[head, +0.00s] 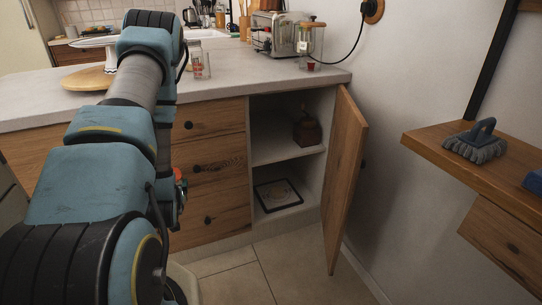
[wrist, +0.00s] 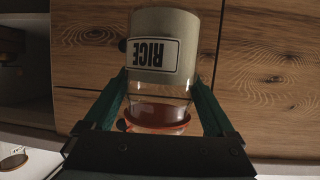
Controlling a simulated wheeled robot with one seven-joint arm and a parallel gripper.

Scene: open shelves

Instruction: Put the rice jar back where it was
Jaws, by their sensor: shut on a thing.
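The rice jar (wrist: 165,22) is in the middle of the wrist view. It is a clear jar with pale contents, an orange-red ring and a RICE label that reads upside down in this view. My gripper (wrist: 160,88) is shut on it, with one green finger on each side. The jar is in front of wooden drawer fronts. In the head view my arm hides the gripper and most or all of the jar. An orange-red bit (head: 179,175) shows beside the arm; I cannot tell whether it belongs to the jar.
An open cupboard (head: 288,155) holds a brown grinder (head: 306,128) and a dark framed item (head: 278,195). Its door (head: 347,180) swings out to the right.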

